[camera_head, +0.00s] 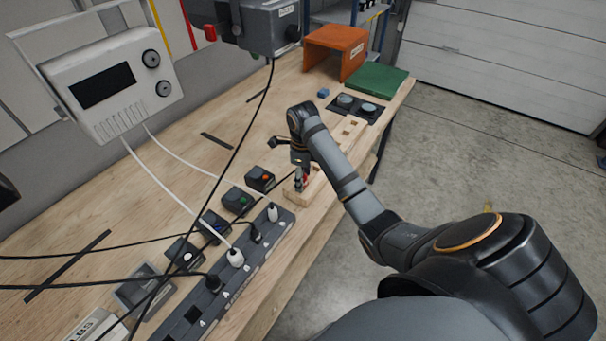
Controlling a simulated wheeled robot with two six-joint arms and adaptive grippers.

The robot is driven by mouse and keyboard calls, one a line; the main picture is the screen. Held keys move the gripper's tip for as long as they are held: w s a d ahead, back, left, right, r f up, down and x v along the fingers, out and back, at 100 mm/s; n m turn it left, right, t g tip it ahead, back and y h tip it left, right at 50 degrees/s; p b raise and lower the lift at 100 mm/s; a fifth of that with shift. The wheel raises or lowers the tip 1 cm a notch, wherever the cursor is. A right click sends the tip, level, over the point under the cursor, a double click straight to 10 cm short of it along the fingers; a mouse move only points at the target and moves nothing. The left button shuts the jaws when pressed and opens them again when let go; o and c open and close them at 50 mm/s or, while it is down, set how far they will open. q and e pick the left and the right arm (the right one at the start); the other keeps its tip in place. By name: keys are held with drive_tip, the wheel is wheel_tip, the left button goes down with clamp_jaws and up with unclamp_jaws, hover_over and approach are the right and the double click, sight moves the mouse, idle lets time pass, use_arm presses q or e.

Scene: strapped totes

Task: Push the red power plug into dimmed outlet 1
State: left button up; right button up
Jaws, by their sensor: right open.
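The grey power strip (261,257) runs along the front of the wooden bench, with white and black plugs in several of its outlets. I cannot tell which outlet is number 1. My right gripper (300,186) points down over the near end of a pale wooden block (318,186), just beyond the strip's far end. It is open. A small red part, likely the red power plug (306,181), shows at its fingertips and is mostly hidden by them. I cannot tell whether they touch it. My left gripper cannot be made out.
Small dark boxes with coloured buttons (238,200) line the strip's back side. Black and white cables cross the bench at left. A white meter (110,85) hangs above. An orange box (335,50) and green board (376,80) stand at the far end.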

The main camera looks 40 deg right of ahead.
drive_tip(key=shift+f, duration=0.4)
clamp_jaws()
drive_tip(key=c, duration=0.7)
unclamp_jaws()
drive_tip(key=shift+c, duration=0.2)
clamp_jaws()
wheel_tip(320, 180, up, 5)
drive_tip(key=p, duration=0.7)
drive_tip(key=shift+r, duration=0.15)
